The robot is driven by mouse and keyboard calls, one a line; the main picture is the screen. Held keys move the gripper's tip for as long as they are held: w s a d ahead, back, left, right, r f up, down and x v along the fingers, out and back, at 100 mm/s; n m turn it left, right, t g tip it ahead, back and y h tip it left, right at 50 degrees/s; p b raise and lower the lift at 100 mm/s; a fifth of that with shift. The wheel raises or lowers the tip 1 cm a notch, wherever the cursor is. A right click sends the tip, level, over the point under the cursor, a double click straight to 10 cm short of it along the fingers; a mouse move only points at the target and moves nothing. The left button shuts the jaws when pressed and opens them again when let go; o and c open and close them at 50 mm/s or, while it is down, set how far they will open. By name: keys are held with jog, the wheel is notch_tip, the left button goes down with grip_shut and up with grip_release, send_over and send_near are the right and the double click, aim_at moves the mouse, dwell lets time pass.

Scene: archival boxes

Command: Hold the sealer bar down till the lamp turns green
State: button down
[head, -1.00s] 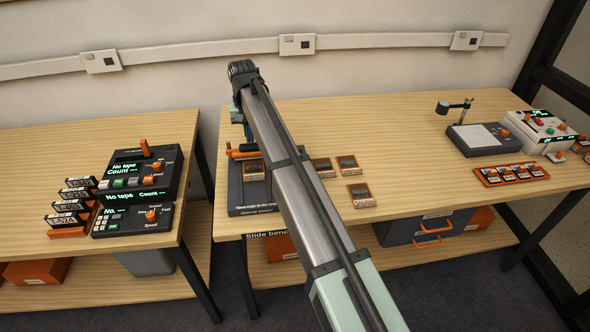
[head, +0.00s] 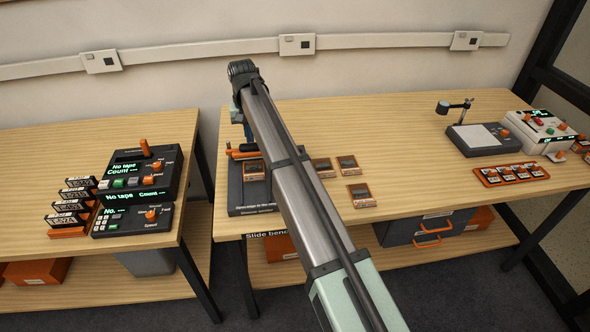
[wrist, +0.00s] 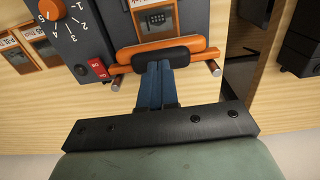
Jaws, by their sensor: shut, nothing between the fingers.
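The sealer (head: 249,195) is a dark grey unit at the left end of the right-hand table, partly hidden by my arm. Its orange bar (head: 243,153) shows at the back. In the wrist view the orange bar (wrist: 190,46) runs across the top of the picture, with metal-ended pegs on both sides. My gripper (wrist: 160,66) is shut and empty, its blue fingers at the black middle part of the bar. I cannot tell how firmly they touch. A red piece with white marks (wrist: 98,68) and a numbered orange dial (wrist: 51,9) sit left. I see no green lamp.
Several framed slides (head: 362,195) lie right of the sealer. A lamp stand with a grey pad (head: 482,137), an orange tray (head: 511,174) and a white control box (head: 540,131) stand farther right. A tape counter (head: 139,170) is on the left table. A gap separates the tables.

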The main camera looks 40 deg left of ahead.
jog(key=shift+f, duration=1.7)
dwell(2.5)
jog(key=shift+r, duration=4.05)
